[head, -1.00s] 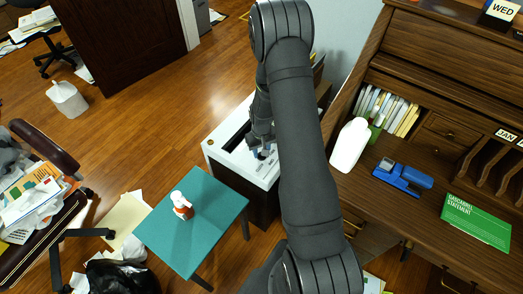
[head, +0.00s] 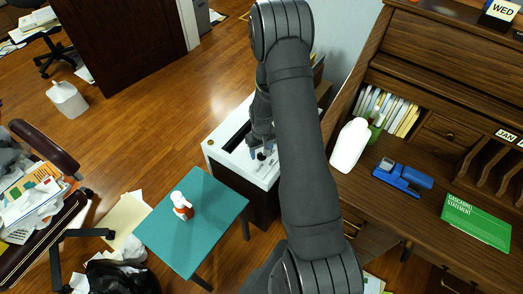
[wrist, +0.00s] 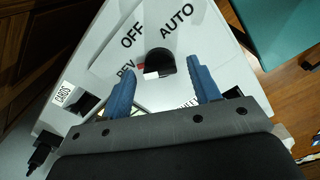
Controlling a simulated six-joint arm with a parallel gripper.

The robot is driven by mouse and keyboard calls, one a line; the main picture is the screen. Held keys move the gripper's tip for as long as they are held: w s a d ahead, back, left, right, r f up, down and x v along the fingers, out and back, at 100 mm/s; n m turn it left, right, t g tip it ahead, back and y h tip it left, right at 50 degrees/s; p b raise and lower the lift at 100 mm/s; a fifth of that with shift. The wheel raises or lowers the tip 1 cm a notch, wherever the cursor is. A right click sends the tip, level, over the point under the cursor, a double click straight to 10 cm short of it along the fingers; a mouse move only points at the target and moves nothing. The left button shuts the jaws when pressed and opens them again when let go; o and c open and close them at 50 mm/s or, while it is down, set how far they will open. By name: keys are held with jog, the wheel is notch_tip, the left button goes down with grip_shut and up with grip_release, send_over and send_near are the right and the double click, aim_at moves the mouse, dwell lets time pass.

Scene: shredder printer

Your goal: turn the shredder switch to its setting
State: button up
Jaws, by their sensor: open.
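The shredder (head: 214,148) is a white-topped, dark-bodied unit in the middle of the head view, partly hidden by my arm. In the wrist view its white top (wrist: 100,62) carries the labels OFF, AUTO and REV. The black round switch (wrist: 161,62) sits below these labels, with a white mark on its near side and a bit of red beside it. My gripper (wrist: 164,80) is open, its two blue fingers apart, one on either side of the switch's near side. I cannot tell whether they touch it. In the head view my gripper (head: 260,152) is over the shredder top.
A teal table (head: 215,215) with a white and orange bottle (head: 181,206) stands left of the shredder. A wooden desk (head: 365,205) with a white jug (head: 349,146) and a blue stapler (head: 402,178) is at the right. Open floor lies at upper left.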

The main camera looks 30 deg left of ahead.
notch_tip(320, 180, up, 17)
jog(key=shift+r, duration=0.2)
dwell(0.5)
jog(key=shift+f, duration=0.15)
dwell(0.3)
notch_tip(320, 180, down, 17)
jog(key=shift+f, duration=0.1)
dwell(0.6)
